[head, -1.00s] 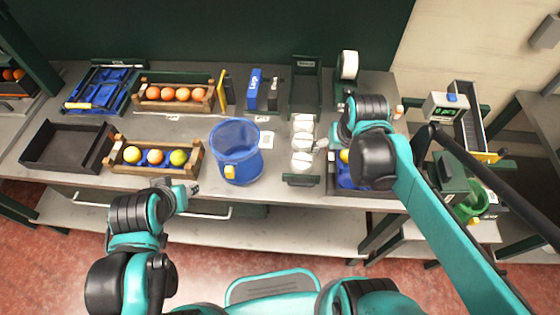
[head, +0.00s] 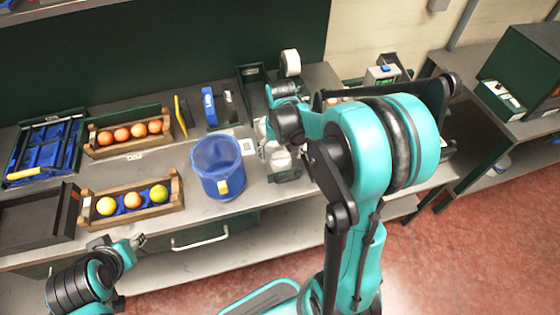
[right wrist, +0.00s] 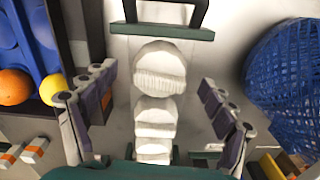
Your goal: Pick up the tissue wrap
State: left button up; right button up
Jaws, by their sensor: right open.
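The white tissue wraps (right wrist: 160,70) stand in a row in a dark green holder (right wrist: 165,31), seen in the right wrist view. The front wrap is round with a pleated lower side, and others show behind it. In the head view a white wrap (head: 281,160) shows beside my right arm, which hides most of the row. My right gripper (right wrist: 157,80) is open and empty, with one finger on each side of the row. Its fingertips show gaps to the wraps. My left gripper (head: 138,241) hangs low near the table's front edge, away from the wraps; its jaws are too small to read.
A blue mesh basket (head: 217,163) stands just left of the wraps. It is close to the right finger in the right wrist view (right wrist: 290,75). Wooden crates of fruit (head: 132,201) and an empty dark tray (head: 35,222) lie farther left. A tape roll (head: 290,63) stands behind.

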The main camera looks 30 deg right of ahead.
notch_tip(320, 180, down, 3)
jog(key=shift+w+r, duration=0.1)
jog(key=shift+r, duration=0.2)
jog(key=c, duration=0.8)
